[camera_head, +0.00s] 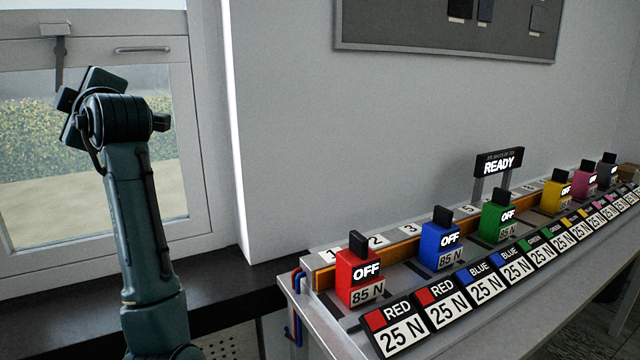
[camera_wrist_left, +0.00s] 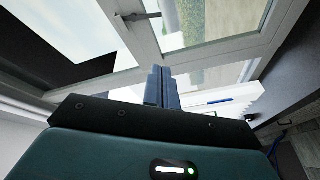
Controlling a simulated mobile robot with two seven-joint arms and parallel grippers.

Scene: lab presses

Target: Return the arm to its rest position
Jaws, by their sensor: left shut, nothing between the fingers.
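My left arm (camera_head: 140,220) rises upright at the left of the head view, in front of the window. Its hand end is largely hidden behind the wrist joint there. In the left wrist view my left gripper (camera_wrist_left: 162,74) shows two dark blue fingers pressed together, with nothing between them. It points towards the window and is clear of the presses. My right arm and gripper are in neither view.
A window (camera_head: 90,150) with a dark sill (camera_head: 215,290) is at the left. A grey bench (camera_head: 330,345) at the right holds a row of coloured presses, including a red press (camera_head: 358,275) and blue press (camera_head: 440,242) marked OFF. A sign (camera_head: 498,162) reads READY.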

